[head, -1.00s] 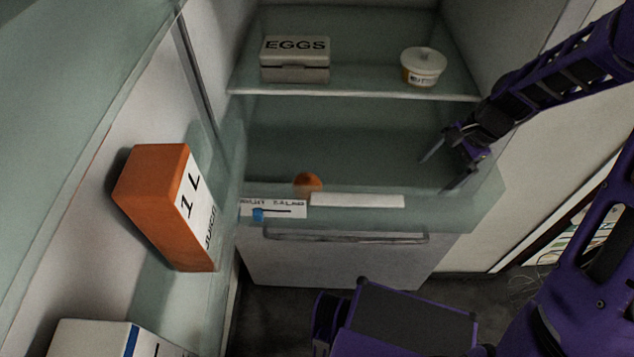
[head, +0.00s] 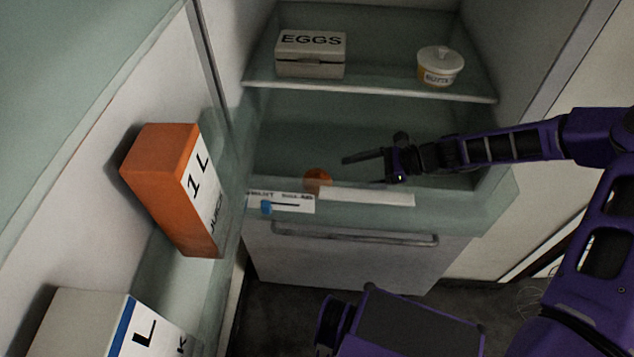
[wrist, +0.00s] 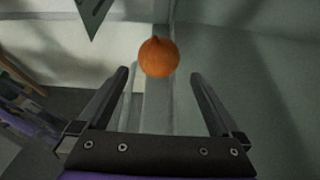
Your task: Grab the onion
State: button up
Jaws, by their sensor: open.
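The onion (head: 318,180) is round and orange-brown, on the lower level of the fridge near its front edge, left of my gripper in the head view. The front strip partly hides its bottom there. In the wrist view the onion (wrist: 158,57) lies beyond the fingertips, roughly centred between them. My gripper (head: 362,168) reaches in from the right, just right of the onion. In the wrist view my gripper (wrist: 160,75) has its two fingers wide apart, with nothing held between them.
An egg box (head: 310,55) and a lidded tub (head: 440,66) stand on the glass shelf (head: 380,92) above. An orange juice carton (head: 172,185) and a milk carton (head: 85,325) stand in the door at left. A drawer (head: 350,258) is below.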

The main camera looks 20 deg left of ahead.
jog(key=b+x, duration=0.1)
jog(key=x, duration=0.8)
jog(key=shift+s+a+r, duration=0.1)
jog(key=shift+s+a, duration=0.05)
jog(key=c, duration=1.2)
